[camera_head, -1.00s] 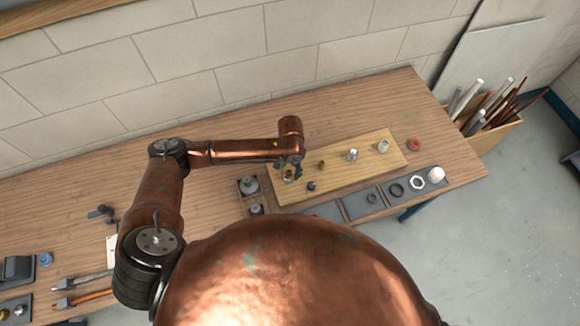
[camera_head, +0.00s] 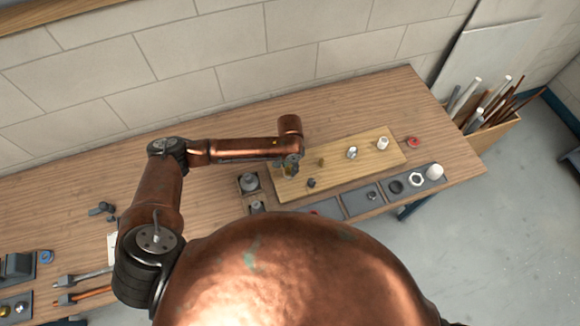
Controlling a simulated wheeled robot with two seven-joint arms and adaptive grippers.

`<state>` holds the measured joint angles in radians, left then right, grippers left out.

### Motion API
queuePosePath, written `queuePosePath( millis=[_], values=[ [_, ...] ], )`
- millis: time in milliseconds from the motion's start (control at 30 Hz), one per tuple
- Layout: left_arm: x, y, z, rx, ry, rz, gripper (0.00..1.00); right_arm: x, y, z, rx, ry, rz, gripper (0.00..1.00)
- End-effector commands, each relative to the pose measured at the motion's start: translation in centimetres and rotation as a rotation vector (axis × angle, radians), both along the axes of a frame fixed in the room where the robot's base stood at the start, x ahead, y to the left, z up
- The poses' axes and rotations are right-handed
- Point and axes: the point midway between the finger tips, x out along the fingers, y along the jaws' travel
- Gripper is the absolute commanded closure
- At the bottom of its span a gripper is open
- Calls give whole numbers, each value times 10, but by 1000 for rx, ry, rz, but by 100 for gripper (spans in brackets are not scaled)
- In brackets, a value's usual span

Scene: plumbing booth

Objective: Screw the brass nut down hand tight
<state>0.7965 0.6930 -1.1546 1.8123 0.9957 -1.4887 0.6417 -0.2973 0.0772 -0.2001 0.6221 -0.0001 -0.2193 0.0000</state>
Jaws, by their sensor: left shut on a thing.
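My left gripper (camera_head: 287,166) points down at the left end of a light wooden board (camera_head: 340,172) on the workbench. It is shut on the brass nut (camera_head: 291,173), a small yellowish piece low at the fingertips. The fingers and wrist cover much of the nut, so I cannot tell how it sits on its thread. My right gripper is not in view.
On the board stand a small brass fitting (camera_head: 321,161), a dark fitting (camera_head: 311,183), a silver fitting (camera_head: 352,152) and a white one (camera_head: 383,143). A red ring (camera_head: 413,142) lies right of it. Grey trays (camera_head: 361,203) with rings line the front.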

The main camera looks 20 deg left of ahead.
Motion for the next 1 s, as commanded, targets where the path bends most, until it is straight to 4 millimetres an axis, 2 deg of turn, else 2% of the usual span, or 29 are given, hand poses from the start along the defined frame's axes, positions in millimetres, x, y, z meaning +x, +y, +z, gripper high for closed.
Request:
queuePosePath(
  millis=[1000],
  values=[
    [-3,-3,-2,-1,1,-508,99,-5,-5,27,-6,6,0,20]
  ],
)
